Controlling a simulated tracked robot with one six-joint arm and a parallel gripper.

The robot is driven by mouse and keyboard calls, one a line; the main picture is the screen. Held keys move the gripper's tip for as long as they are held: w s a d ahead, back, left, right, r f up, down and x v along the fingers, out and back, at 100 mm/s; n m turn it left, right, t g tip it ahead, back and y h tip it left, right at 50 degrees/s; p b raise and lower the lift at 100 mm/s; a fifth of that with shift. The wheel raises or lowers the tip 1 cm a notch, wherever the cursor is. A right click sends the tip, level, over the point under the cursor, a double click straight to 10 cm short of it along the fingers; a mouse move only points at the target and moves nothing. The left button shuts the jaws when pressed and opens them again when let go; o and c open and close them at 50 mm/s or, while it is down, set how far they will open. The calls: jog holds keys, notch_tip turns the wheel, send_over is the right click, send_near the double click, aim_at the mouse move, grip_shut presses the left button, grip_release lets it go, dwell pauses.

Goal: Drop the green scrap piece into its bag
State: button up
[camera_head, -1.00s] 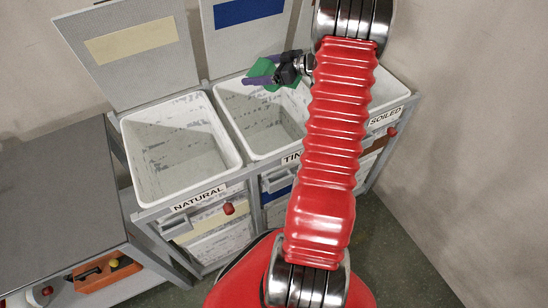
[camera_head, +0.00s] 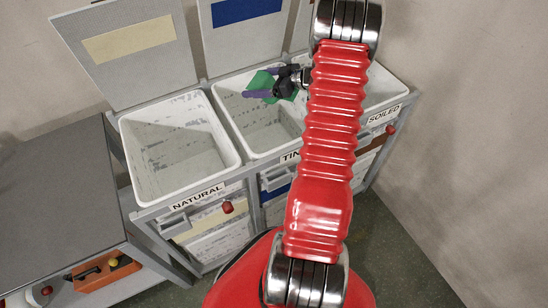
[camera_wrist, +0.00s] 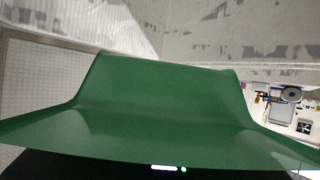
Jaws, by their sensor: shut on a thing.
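The green scrap piece (camera_head: 262,80) is held in my gripper (camera_head: 262,84), which is shut on it. My gripper is over the middle bag (camera_head: 240,132), whose label is partly hidden by my arm and reads "TIN...". The scrap is at the level of the bag's upper rear part; I cannot tell how far inside it is. In the wrist view the green scrap (camera_wrist: 160,100) fills the lower middle and bends across the picture, with pale grey-streaked bag walls (camera_wrist: 255,45) behind it.
The "NATURAL" bag (camera_head: 130,150) stands open to the left, and the "SOILED" bag (camera_head: 400,92) is to the right, partly behind my arm. Raised lids (camera_head: 130,75) stand behind the bags. A grey table (camera_head: 60,190) is at the left, with an orange tool (camera_head: 92,275) below.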

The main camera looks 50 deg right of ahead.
jog(key=o, duration=0.9)
jog(key=shift+o, duration=0.2)
jog(key=v, duration=1.3)
jog(key=shift+s+d, duration=0.15)
jog(key=shift+s, duration=0.2)
